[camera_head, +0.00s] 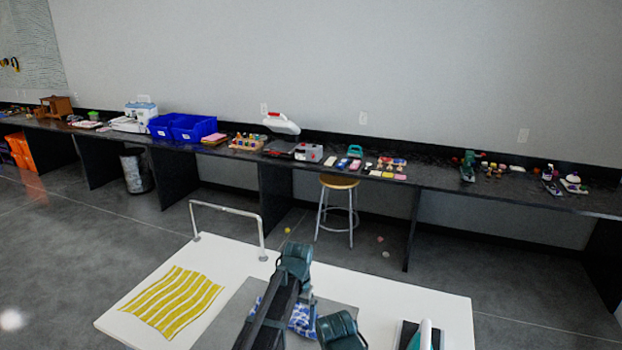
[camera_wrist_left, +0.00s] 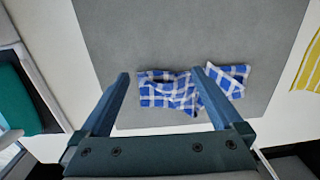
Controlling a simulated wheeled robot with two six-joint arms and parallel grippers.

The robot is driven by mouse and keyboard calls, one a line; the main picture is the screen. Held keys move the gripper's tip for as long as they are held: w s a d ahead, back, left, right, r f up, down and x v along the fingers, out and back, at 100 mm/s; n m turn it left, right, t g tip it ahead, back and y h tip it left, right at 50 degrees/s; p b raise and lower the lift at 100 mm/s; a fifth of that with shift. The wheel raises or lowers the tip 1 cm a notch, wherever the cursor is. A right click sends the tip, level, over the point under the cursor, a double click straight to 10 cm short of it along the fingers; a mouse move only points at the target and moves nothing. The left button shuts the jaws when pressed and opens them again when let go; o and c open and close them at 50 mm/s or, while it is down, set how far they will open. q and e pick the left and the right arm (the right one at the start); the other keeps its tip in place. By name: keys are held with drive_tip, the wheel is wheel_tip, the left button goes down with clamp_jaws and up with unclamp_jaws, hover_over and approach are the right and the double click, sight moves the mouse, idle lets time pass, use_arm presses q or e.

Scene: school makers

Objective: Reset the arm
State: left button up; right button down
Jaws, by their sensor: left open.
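My left arm (camera_head: 275,305) reaches in over the white table, with dark teal joints. My left gripper (camera_wrist_left: 160,72) shows in the left wrist view with its two fingers wide apart and nothing between them. Beyond and below the fingers, a crumpled blue-and-white checked cloth (camera_wrist_left: 168,90) lies on a grey mat (camera_wrist_left: 180,35). In the head view the cloth (camera_head: 303,318) is partly hidden behind my arm. My right gripper is not in view.
A yellow-striped cloth (camera_head: 174,300) lies flat on the white table (camera_head: 225,257), left of the grey mat. A white rail (camera_head: 228,209) stands at the far edge. A teal-and-white object (camera_head: 425,336) sits at the right. A stool (camera_head: 339,183) stands beyond by a long black counter.

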use_arm(q)
drive_tip(key=s, duration=2.2)
drive_tip(key=shift+a+y, duration=0.25)
drive_tip(key=shift+y, duration=0.05)
drive_tip(key=shift+f, duration=0.1)
